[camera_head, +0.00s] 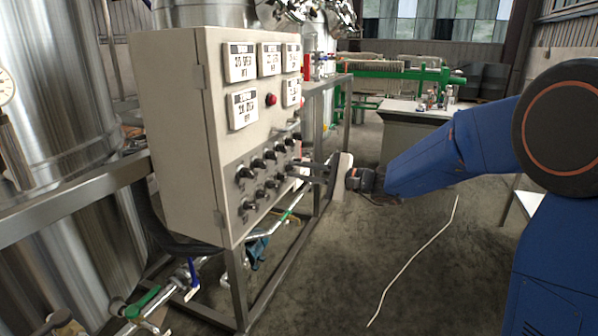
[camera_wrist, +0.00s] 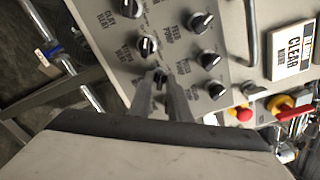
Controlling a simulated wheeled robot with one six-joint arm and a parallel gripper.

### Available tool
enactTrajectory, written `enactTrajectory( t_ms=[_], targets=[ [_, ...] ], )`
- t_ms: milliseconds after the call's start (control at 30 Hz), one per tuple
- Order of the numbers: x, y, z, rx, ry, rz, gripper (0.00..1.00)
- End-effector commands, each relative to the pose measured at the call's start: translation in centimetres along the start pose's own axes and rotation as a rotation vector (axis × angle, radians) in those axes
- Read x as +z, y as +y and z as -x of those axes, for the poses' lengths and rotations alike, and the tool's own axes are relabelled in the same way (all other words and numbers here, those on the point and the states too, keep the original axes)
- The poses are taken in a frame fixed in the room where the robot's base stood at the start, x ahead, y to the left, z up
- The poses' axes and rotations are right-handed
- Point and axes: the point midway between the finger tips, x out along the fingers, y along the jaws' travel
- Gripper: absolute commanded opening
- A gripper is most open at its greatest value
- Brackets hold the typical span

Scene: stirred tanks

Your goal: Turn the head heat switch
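The grey control panel (camera_head: 236,150) carries two rows of black rotary switches. My gripper (camera_head: 299,172) reaches its right end from the right. In the wrist view, my gripper's two fingertips (camera_wrist: 163,79) are at a black switch (camera_wrist: 160,75) in the lower row, which they partly hide. A small gap shows between the fingers, but I cannot tell whether they clamp the switch. Its label is hidden or too blurred to read. I cannot pick out the head heat switch by its label.
Other switches, such as this one (camera_wrist: 147,46), stand close around the fingers. A metal handle (camera_wrist: 252,35) and a red emergency button (camera_wrist: 243,114) are on the panel. A steel tank (camera_head: 60,110) stands at the left. The floor (camera_head: 350,265) in front is mostly clear.

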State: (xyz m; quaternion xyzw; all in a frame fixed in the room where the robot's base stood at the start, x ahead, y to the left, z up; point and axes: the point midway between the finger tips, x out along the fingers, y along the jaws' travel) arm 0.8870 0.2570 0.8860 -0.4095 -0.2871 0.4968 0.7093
Motion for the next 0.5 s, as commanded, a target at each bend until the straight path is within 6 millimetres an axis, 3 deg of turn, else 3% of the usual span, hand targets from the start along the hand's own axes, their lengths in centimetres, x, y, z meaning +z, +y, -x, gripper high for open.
enactTrajectory(
  t_ms=[500],
  targets=[
    [-0.01, 0.09, 0.03, 0.001, 0.0, -0.117, 0.0]
  ],
)
